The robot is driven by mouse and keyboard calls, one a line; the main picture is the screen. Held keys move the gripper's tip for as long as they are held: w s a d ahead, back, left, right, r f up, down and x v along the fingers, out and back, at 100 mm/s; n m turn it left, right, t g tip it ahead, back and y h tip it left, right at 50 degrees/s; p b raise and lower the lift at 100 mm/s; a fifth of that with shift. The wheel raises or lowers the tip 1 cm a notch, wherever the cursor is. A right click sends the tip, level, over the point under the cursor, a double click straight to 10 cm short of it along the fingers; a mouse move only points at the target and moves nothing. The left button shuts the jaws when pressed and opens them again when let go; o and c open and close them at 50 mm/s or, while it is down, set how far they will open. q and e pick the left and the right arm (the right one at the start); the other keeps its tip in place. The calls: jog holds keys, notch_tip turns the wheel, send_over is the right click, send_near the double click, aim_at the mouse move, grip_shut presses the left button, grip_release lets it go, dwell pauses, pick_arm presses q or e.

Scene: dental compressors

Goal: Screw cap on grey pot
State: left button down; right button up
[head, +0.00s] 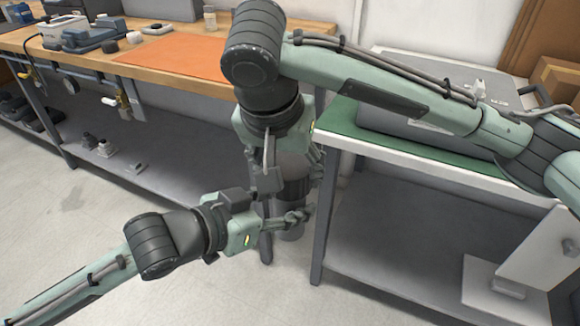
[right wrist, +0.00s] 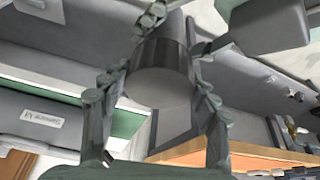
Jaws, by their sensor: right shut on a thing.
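The grey pot (head: 290,231) is upright in the gap between the two tables. My left gripper (head: 296,217) is shut around its body from the left. It also shows in the right wrist view, with a finger on each side of the pot (right wrist: 174,24). My right gripper (head: 291,172) points down over the pot and is shut on the cap (head: 292,163). In the right wrist view the cap's round grey face (right wrist: 158,88) lies between the fingers, with a dark band behind it. The cap sits in line with the pot; I cannot tell how far the thread is engaged.
A wooden bench (head: 62,44) with an orange mat (head: 180,64) stands at the left. A white-edged table with a green mat (head: 345,125) and a grey case (head: 385,122) stands at the right. Table legs are close to both grippers.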

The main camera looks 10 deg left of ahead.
jog(key=m+h, duration=0.1)
jog(key=m, duration=0.2)
jog(key=m+g+h, duration=0.1)
jog(key=m, duration=0.3)
jog(key=shift+w+a+m+h, duration=0.15)
jog(key=shift+m+h, duration=0.15)
jog(key=m+g, duration=0.1)
jog(key=m, duration=0.2)
jog(key=m+g+h, duration=0.1)
jog(key=m, duration=0.2)
jog(key=shift+g, duration=0.3)
jog(key=o, duration=1)
jog(key=shift+o, duration=0.2)
jog(key=shift+r, duration=2.25)
